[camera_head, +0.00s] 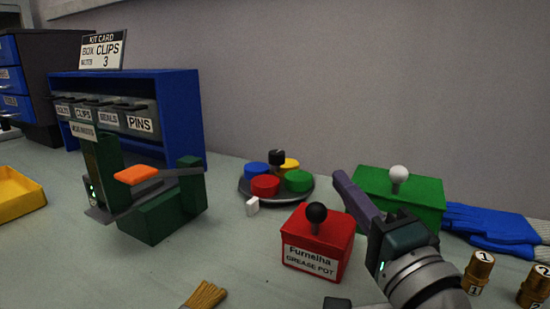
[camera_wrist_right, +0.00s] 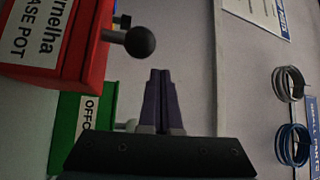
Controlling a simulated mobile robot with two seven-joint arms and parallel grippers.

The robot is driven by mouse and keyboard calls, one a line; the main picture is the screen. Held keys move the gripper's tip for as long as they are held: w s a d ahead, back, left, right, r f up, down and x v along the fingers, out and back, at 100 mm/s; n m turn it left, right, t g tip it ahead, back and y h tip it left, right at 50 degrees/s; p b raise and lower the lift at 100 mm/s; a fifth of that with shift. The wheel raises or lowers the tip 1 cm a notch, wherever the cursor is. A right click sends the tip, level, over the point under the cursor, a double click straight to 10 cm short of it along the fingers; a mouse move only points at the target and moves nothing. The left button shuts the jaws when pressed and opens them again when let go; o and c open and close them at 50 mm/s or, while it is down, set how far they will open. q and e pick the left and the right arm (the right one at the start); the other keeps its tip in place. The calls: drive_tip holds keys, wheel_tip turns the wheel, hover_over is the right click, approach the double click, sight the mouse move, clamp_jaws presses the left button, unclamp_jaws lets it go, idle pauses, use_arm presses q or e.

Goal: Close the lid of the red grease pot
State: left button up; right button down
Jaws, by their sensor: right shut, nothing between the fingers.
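The red grease pot (camera_head: 318,262) stands on the bench, a box with a white label. Its lid (camera_head: 337,227) looks flat on top, with a black ball knob (camera_head: 317,212) upright; no gap shows. In the right wrist view the pot (camera_wrist_right: 92,62) is at upper left, turned sideways, with the black knob (camera_wrist_right: 140,41) sticking out. My right gripper (camera_head: 340,175) is shut and empty, its purple fingers just right of and behind the pot, apart from the knob. The fingers also show in the wrist view (camera_wrist_right: 161,74). My left gripper is not in view.
A green box (camera_head: 428,212) with a white knob is close behind my right gripper. A round tray (camera_head: 279,204) with coloured caps stands behind the pot. A green fixture (camera_head: 152,213) with an orange pad is at left.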

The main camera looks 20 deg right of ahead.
idle(0.3)
wheel_tip(320, 180, up, 20)
drive_tip(key=p, duration=0.9)
drive_tip(key=s+a+f+n+g+y+p, duration=0.55)
drive_tip(key=s+a+f+n+g, duration=0.25)
drive_tip(key=n, duration=0.5)
drive_tip(key=s+d+f+n+g+h+p, duration=0.2)
drive_tip(key=s+n+g, duration=0.15)
drive_tip(key=s, duration=0.45)
drive_tip(key=s+d+f+n+g+h+p, duration=0.1)
drive_tip(key=s+d+f+n+g+p, duration=0.15)
drive_tip(key=s+g, duration=0.4)
wheel_tip(320, 180, up, 37)
drive_tip(key=s+a+t+p, duration=0.1)
drive_tip(key=p, duration=3.5)
drive_tip(key=shift+t, duration=0.3)
drive_tip(key=shift+a, duration=0.1)
